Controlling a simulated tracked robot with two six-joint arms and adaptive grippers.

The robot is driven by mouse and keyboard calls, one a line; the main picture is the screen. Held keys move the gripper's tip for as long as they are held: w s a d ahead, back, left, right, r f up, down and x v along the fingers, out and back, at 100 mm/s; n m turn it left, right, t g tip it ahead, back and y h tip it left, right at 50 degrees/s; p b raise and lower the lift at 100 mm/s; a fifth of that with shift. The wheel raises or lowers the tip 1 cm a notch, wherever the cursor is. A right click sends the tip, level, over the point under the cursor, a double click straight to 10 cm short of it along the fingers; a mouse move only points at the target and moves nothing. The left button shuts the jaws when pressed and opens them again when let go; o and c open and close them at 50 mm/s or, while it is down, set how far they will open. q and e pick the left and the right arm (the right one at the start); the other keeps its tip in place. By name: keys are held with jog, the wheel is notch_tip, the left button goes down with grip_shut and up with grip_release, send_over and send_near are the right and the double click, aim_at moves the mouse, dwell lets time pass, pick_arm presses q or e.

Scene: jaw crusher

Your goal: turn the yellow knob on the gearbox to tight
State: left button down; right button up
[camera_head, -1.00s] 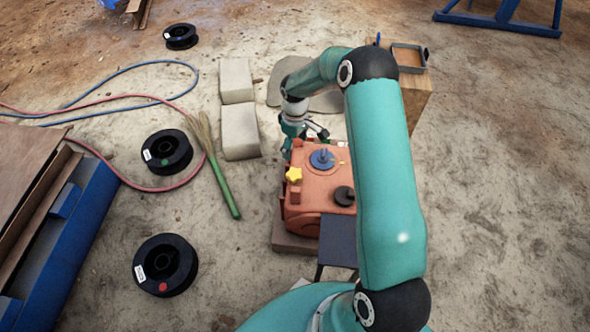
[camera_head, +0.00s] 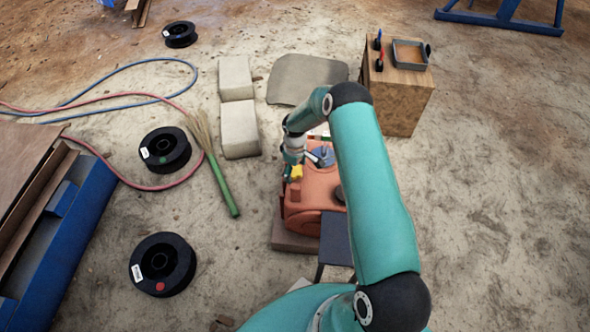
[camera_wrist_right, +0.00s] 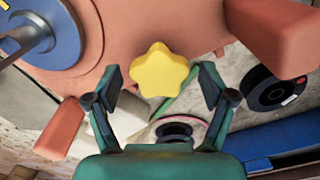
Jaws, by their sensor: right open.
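The orange gearbox (camera_head: 310,197) stands on a low base in the middle of the head view, partly hidden by my right arm. Its yellow star-shaped knob (camera_head: 297,172) is on the left side, partly covered by my right gripper (camera_head: 291,173). In the right wrist view the yellow knob (camera_wrist_right: 158,66) sits between the spread fingertips of my right gripper (camera_wrist_right: 160,80), with a visible gap on both sides. The gripper is open and not closed on the knob. A blue round part (camera_wrist_right: 45,38) of the gearbox lies to the left there. My left gripper is not in view.
A wooden box (camera_head: 403,98) with a grey tray (camera_head: 410,54) stands behind to the right. Several black spools, pale blocks (camera_head: 240,130), a green-handled broom (camera_head: 223,185) and hoses lie to the left. A dark stool-like surface (camera_head: 336,240) is in front of the gearbox.

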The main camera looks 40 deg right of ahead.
aim_at(295, 170)
jog(key=c, duration=1.2)
jog(key=shift+o, duration=0.2)
jog(key=shift+f+m+b, duration=0.1)
jog(key=shift+m+b, duration=0.3)
jog(key=shift+b, duration=0.25)
jog(key=o, duration=1.2)
jog(key=shift+c, duration=0.2)
jog(key=shift+r, duration=0.2)
notch_tip(295, 170, up, 12)
jog(key=shift+f, duration=0.15)
